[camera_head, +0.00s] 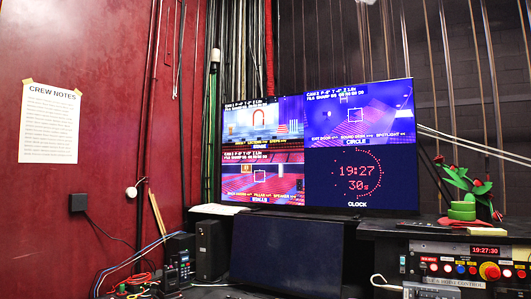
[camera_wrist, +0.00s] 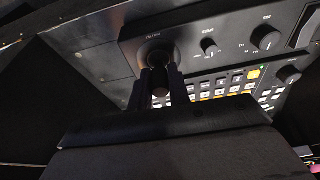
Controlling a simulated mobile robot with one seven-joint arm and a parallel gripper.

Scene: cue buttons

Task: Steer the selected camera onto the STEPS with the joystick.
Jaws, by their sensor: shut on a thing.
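In the wrist view, my gripper (camera_wrist: 160,94) is shut on the joystick (camera_wrist: 159,80), a dark stick rising from a round collar on a black control panel (camera_wrist: 200,22). The fingers hide part of the stick, so I cannot tell its tilt. In the head view, a monitor (camera_head: 357,205) shows three camera pictures and a clock. The upper left picture (camera_head: 264,128) shows a stage with an arch; its small lower labels seem to include STEPS. The upper right one, CIRCLE (camera_head: 375,112), and the lower left one, STALLS (camera_head: 262,178), each show a white square frame. I cannot tell which camera is selected.
Knobs (camera_wrist: 266,37) and rows of lit buttons (camera_wrist: 235,84) lie beside the joystick. In the head view, a dark screen (camera_head: 287,250) stands below the monitor. A red-buttoned box (camera_head: 462,268) and a plant (camera_head: 466,190) are at right. Cables and a radio (camera_head: 178,268) are at left.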

